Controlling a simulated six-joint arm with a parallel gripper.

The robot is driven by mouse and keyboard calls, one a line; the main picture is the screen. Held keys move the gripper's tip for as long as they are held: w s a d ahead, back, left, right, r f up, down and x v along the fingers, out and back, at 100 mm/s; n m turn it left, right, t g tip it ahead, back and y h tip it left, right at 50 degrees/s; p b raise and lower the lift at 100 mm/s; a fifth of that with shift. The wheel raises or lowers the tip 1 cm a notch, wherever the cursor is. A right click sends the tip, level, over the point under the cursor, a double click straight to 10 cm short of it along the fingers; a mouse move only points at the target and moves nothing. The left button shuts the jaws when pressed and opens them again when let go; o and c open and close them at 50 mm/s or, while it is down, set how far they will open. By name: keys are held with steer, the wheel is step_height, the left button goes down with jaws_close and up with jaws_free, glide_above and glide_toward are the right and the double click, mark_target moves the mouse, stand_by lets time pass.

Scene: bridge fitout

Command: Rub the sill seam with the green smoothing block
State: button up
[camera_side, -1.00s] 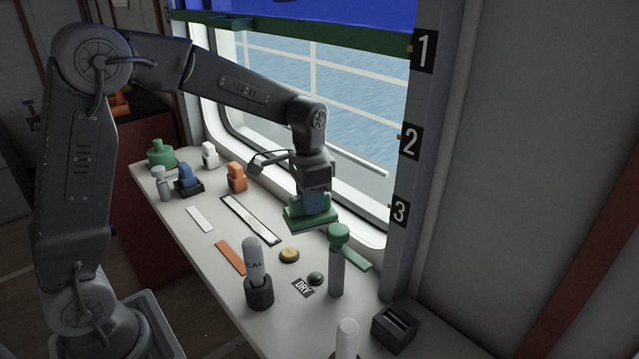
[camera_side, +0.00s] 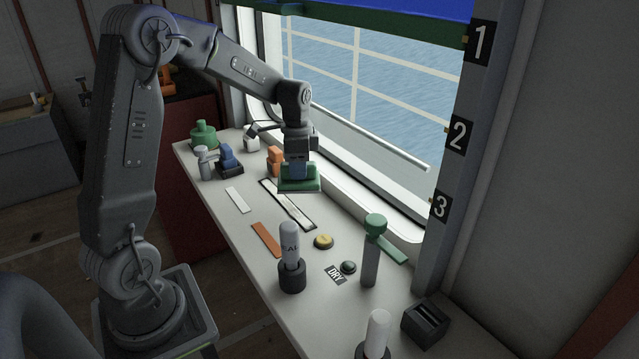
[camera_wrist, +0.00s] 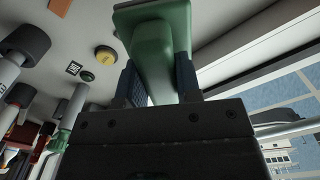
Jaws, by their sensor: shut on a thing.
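My gripper (camera_side: 298,170) is shut on the green smoothing block (camera_side: 299,185). In the side view the block hangs level over the right edge of the long black-edged strip (camera_side: 288,203) on the white sill; I cannot tell whether it touches. I take this strip, with its pale middle, to be the seam, though no label shows it. In the wrist view the green block (camera_wrist: 160,45) stands between the two dark blue fingers.
Several things stand on the sill: a grey tube (camera_side: 290,245) in a black holder, a green-topped post (camera_side: 371,250), a yellow button (camera_side: 323,241), an orange block (camera_side: 274,160) and a black slotted box (camera_side: 425,323). The window lies behind.

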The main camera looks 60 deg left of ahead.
steer(key=a, duration=0.1)
steer(key=s+a+m, duration=0.1)
steer(key=a, duration=0.1)
steer(key=a+m, duration=0.1)
steer(key=shift+s+a+r, duration=0.2)
steer(key=shift+a+r, duration=0.1)
steer(key=shift+r, duration=0.05)
steer(key=shift+s+a+f, duration=0.1)
steer(key=shift+f, duration=1.8)
steer(key=shift+s+a+f, duration=0.1)
steer(key=shift+f, duration=1.75)
steer(key=shift+w+d+f, duration=0.15)
steer(key=shift+d+f, duration=0.2)
steer(key=shift+d, duration=0.65)
steer(key=shift+c, duration=0.6)
steer(key=shift+d, duration=3)
steer(key=shift+a, duration=4.2)
step_height(320, 180, up, 8)
steer(key=shift+d+r, duration=0.15)
steer(key=shift+r, duration=0.05)
